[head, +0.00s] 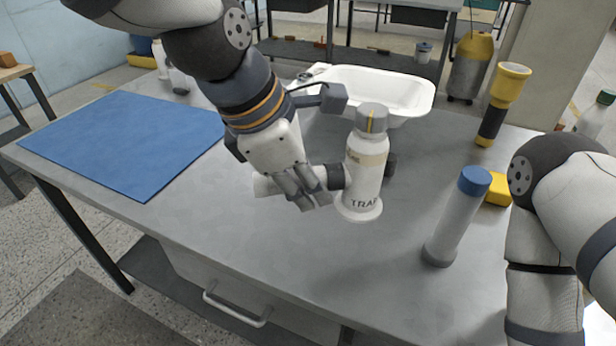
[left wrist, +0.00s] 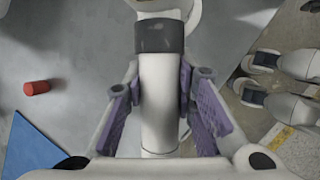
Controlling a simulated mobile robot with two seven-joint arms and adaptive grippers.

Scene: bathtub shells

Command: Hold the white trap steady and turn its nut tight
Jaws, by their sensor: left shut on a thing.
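The white trap (head: 366,165), a bottle-shaped body lettered TRAP, stands upright on the grey table with a flared foot. A grey nut (head: 371,117) with a yellow stripe caps its top. My left gripper (head: 312,190) is shut on the trap's white side pipe, to the left of the body. In the left wrist view, the pads of my left gripper (left wrist: 163,88) press on both sides of the pipe (left wrist: 160,105), below a dark collar (left wrist: 160,36). My right arm comes in at the right edge of the head view; its gripper is out of sight.
A blue mat (head: 125,142) lies at the left and a white basin (head: 385,88) at the back. A blue-capped grey tube (head: 455,220), a yellow block (head: 498,188) and a yellow-black flashlight (head: 500,105) stand at the right. The table front is clear.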

